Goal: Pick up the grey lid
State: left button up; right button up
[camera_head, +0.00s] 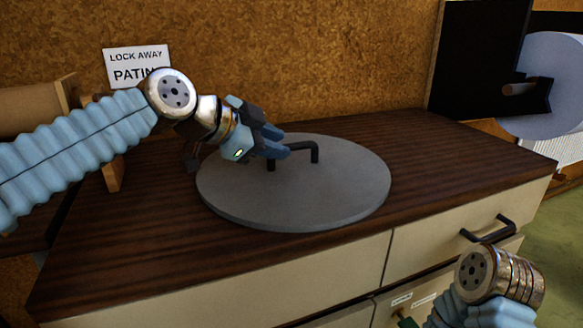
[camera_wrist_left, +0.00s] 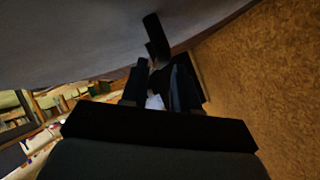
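The grey lid (camera_head: 290,201) is a large round disc lying flat on the dark wooden cabinet top, with a black bar handle (camera_head: 315,152) standing on it. My left gripper (camera_head: 286,143) reaches in from the left, low over the lid at the handle's left part, and partly hides it. In the left wrist view its two dark fingers (camera_wrist_left: 158,84) are apart, with the handle (camera_wrist_left: 157,37) just beyond their tips and the lid's grey surface (camera_wrist_left: 75,35) above. I see no grip on the handle. My right gripper is out of view; only part of my right arm shows.
The cabinet top (camera_head: 420,150) is clear right of the lid. A drawer handle (camera_head: 488,229) sticks out at the front right. A sign (camera_head: 136,66) hangs on the cork-like wall behind. A wooden stand (camera_head: 112,172) is at the left, and a grey-blue disc (camera_head: 553,75) stands at the far right.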

aim_at(290, 145)
pick_arm(q)
jog(key=x, duration=0.5)
jog(key=shift+w+d, duration=0.15)
jog(key=shift+d, duration=0.1)
jog(key=shift+r, duration=0.1)
jog(key=shift+c, duration=0.4)
grip_shut()
